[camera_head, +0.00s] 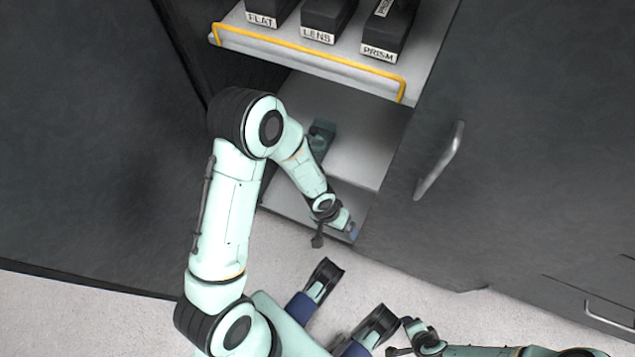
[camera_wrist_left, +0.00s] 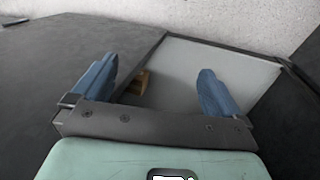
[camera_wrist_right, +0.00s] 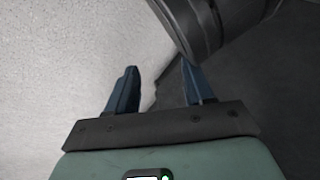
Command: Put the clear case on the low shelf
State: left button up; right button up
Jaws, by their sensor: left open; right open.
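A teal-tinted see-through object, which looks like the clear case (camera_head: 321,135), stands on the pale low shelf (camera_head: 365,145) inside the open cabinet. My left forearm hides part of it. My left gripper (camera_head: 337,235) is in front of the cabinet's lower opening, apart from the case. In the left wrist view its blue fingers (camera_wrist_left: 154,80) are wide apart with nothing held between them. My right gripper (camera_head: 402,338) is low at the bottom of the head view, away from the cabinet. In the right wrist view its fingers (camera_wrist_right: 157,88) are apart and empty.
An upper shelf (camera_head: 350,75) with a yellow front rail holds dark boxes labelled FLAT, LENS and PRISM (camera_head: 390,35). A dark door with a handle (camera_head: 440,160) is right of the opening. A small brown thing (camera_wrist_left: 140,83) shows between the left fingers. Pale floor (camera_head: 240,262) lies in front.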

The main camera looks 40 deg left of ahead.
pick_arm(q)
jog(key=s+a+f+n+t+y, duration=0.1)
jog(key=s+f+n, duration=0.1)
jog(key=s+f, duration=0.5)
notch_tip(320, 180, down, 3)
jog(key=shift+a+f, duration=0.2)
jog(key=shift+a, duration=0.05)
